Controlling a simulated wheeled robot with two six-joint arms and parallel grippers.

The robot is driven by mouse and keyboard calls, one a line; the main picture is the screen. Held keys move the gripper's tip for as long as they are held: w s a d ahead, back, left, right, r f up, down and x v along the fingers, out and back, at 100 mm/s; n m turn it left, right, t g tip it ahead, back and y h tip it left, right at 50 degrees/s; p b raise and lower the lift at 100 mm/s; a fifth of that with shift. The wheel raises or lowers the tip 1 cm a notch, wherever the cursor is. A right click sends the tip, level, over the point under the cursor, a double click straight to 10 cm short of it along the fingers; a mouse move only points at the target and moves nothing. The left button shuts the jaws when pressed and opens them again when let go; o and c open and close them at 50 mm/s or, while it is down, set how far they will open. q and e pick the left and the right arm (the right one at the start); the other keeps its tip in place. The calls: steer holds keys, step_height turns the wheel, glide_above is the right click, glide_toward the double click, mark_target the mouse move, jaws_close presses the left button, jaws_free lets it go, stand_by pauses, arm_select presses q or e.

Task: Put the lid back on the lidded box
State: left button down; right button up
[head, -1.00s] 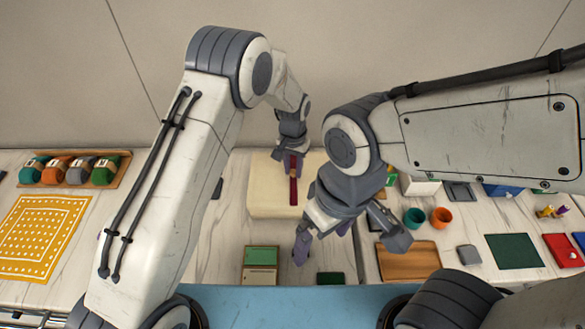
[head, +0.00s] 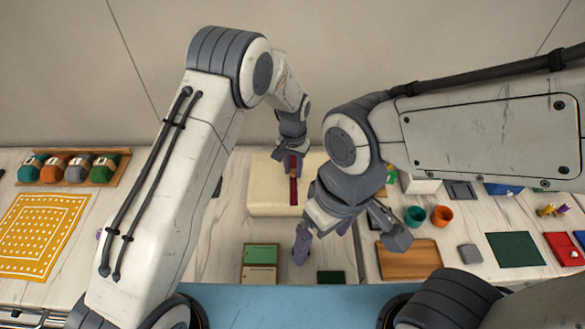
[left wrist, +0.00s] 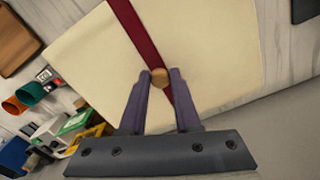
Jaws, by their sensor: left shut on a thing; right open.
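The cream lid (head: 265,185) with a dark red stripe (head: 293,192) is in the middle of the head view, at the back of the table. It fills much of the left wrist view (left wrist: 215,50). My left gripper (head: 293,160) is shut on the round wooden knob (left wrist: 160,76) on the stripe. My arms cover part of the lid's right side in the head view. I cannot tell the box body from the lid, or whether a gap lies between them. My right gripper (head: 322,238) is open and empty, in front and to the right of the lid.
A green and tan box (head: 261,262) and a dark green block (head: 330,277) lie in front. To the right are a wooden board (head: 408,260), teal and orange cups (head: 440,215) and a green mat (head: 515,249). A yellow cloth (head: 42,235) and a tray (head: 120,170) are left.

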arm_select(q)
steer(key=c, duration=0.5)
jaws_free()
steer(key=shift+c, duration=0.2)
steer(key=o, duration=0.5)
steer(key=shift+r, duration=0.15)
steer(key=shift+r+p, duration=1.3)
steer(key=shift+r, duration=0.45)
steer(key=shift+r+p, duration=1.1)
steer(key=shift+r, duration=0.55)
